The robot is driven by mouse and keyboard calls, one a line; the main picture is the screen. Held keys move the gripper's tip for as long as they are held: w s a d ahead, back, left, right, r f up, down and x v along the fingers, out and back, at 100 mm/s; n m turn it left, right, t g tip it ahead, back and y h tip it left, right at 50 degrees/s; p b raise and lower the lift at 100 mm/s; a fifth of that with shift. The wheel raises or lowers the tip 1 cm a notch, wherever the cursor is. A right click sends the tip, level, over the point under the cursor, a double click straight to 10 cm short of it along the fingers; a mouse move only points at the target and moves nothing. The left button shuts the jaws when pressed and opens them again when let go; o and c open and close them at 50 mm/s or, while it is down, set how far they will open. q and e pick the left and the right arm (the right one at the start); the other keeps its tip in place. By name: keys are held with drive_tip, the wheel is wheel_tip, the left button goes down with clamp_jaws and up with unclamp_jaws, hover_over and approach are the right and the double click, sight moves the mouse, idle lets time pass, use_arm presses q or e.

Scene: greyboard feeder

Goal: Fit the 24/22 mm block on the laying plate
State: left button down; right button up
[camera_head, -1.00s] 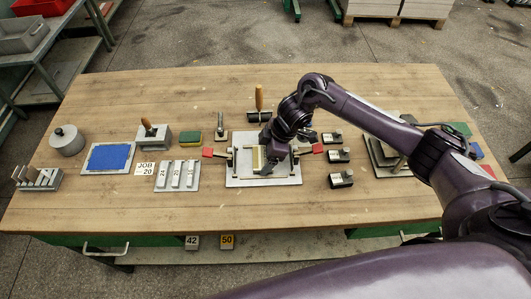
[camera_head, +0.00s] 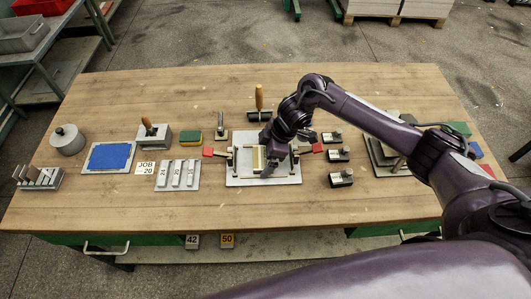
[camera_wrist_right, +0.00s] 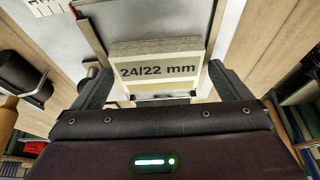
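The 24/22 mm block (camera_wrist_right: 158,68) is pale with a grey layer and black lettering that faces the right wrist camera. In the head view it shows as a small cream piece (camera_head: 258,158) over the laying plate (camera_head: 236,178), a light grey plate at the table's middle. In the head view my right gripper (camera_head: 268,165) hides part of the plate. I cannot tell whether the block touches the plate. My left gripper is out of view.
Red-tipped clamps (camera_head: 214,152) flank the plate. A wooden-handled roller (camera_head: 259,108) stands behind it. Several black-and-grey blocks (camera_head: 340,177) lie to its right. A tray of numbered bars (camera_head: 177,187) and a blue pad (camera_head: 110,157) lie left. The table's front strip is mostly clear.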

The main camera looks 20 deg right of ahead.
drive_tip(key=shift+d+r, duration=0.1)
drive_tip(key=b+v, duration=0.1)
drive_tip(key=v, duration=0.6)
drive_tip(key=shift+r, duration=0.25)
drive_tip(key=shift+d, duration=0.1)
